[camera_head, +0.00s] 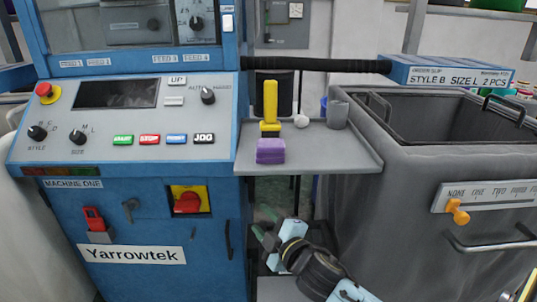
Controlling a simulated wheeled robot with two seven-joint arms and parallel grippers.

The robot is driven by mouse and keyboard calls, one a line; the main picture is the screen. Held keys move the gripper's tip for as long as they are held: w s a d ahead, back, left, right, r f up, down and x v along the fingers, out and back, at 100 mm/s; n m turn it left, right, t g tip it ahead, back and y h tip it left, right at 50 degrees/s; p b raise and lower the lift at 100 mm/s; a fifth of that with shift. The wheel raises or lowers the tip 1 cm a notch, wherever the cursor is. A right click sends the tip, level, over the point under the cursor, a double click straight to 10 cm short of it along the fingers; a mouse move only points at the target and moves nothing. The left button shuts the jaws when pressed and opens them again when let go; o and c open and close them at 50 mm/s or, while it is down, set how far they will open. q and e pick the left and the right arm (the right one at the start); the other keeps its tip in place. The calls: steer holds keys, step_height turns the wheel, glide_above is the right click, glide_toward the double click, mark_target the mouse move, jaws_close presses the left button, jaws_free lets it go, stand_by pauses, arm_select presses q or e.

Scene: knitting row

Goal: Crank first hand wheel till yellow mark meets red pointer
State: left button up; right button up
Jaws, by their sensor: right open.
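My right gripper (265,242) is low in the gap between the blue knitting machine (100,250) and the grey bin cart (400,210). Its arm comes in from the lower right. The jaws are open, point up and left toward the machine's right side, and hold nothing that I can see. I cannot make out a hand wheel, a yellow mark or a red pointer in this view. The machine carries the label "Machine One" (73,184). My left gripper is out of view.
A grey shelf (330,158) above my gripper holds a yellow tool (270,102), a purple block (270,151) and a grey cup (337,113). A red knob on a yellow plate (188,201) sits on the machine's front. The cart has an orange slider (458,212).

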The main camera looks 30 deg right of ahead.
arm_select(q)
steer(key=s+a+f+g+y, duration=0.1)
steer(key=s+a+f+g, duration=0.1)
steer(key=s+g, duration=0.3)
arm_select(e)
steer(key=w+d+r+n+h, duration=0.3)
steer(key=w+d+r+n, duration=0.15)
steer(key=d, duration=0.55)
steer(key=shift+m+t, duration=0.35)
steer(key=shift+t, duration=0.05)
steer(key=w+b, duration=0.1)
steer(key=w, duration=0.3)
steer(key=w+d+b, duration=0.1)
steer(key=w, duration=0.8)
steer(key=shift+d+f+b, duration=0.3)
steer(key=shift+f+b, duration=0.1)
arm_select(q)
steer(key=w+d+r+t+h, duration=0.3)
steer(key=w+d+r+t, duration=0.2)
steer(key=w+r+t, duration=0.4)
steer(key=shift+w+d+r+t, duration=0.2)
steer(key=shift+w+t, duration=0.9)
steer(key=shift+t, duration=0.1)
arm_select(e)
steer(key=shift+w+r, duration=0.1)
steer(key=shift+w, duration=0.3)
jaws_close()
